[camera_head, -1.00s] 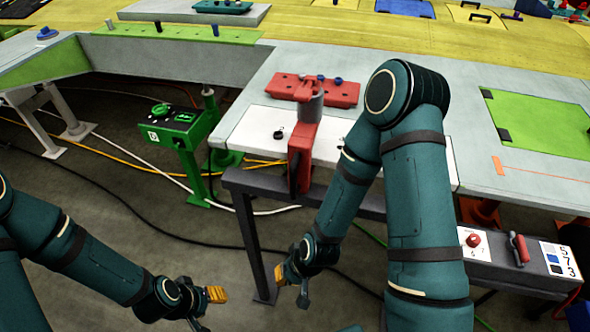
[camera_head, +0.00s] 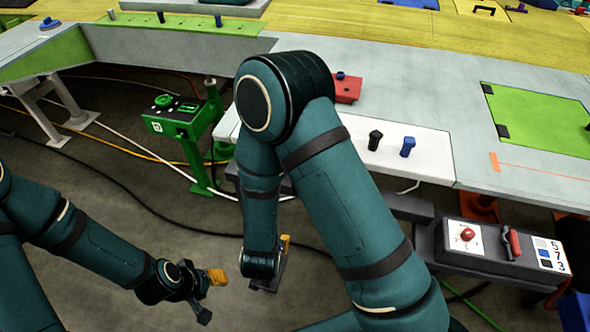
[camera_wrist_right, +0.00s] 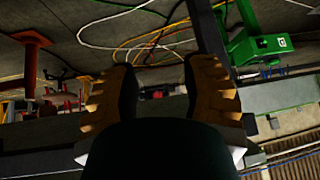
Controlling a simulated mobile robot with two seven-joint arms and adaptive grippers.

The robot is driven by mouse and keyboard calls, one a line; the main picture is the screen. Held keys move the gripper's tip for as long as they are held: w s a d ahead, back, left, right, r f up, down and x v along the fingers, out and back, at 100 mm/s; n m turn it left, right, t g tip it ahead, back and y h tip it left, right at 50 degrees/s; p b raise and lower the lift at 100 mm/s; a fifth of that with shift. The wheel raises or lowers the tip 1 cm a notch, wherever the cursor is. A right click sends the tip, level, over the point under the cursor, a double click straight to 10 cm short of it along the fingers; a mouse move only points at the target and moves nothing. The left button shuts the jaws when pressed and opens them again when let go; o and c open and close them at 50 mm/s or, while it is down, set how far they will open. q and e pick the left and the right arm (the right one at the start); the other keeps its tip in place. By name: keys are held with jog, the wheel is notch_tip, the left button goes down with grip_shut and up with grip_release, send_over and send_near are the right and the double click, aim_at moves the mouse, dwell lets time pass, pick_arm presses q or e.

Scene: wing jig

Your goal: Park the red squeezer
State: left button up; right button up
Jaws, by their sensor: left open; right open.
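The red squeezer is not visible now; my right arm covers the part of the bench front where a red tool stood in the earlier head view. Part of a red plate (camera_head: 348,88) shows on the bench behind my right arm. My right gripper (camera_head: 277,264) hangs low in front of the bench. In the right wrist view its two ribbed fingers (camera_wrist_right: 160,95) are apart with nothing between them. My left gripper (camera_head: 210,297) is open and empty, low over the floor at the lower left.
A white plate (camera_head: 430,158) on the bench edge holds a black peg (camera_head: 375,140) and a blue peg (camera_head: 408,146). A green stand (camera_head: 180,118) is left of my right arm. A grey control box (camera_head: 490,249) sits at the right. Cables cross the floor.

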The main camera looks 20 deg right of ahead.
jog(key=s+a+r+m+t+h+p, duration=0.1)
jog(key=s+r+m+t+h, duration=0.15)
jog(key=r+h, duration=0.45)
jog(key=s+a+r+m+t+h+p, duration=0.1)
jog(key=s+r+t+h+p, duration=0.2)
jog(key=r, duration=0.8)
jog(key=x, duration=1.3)
jog(key=shift+d+r, duration=0.3)
jog(key=shift+d, duration=0.15)
jog(key=shift+a, duration=0.1)
grip_shut()
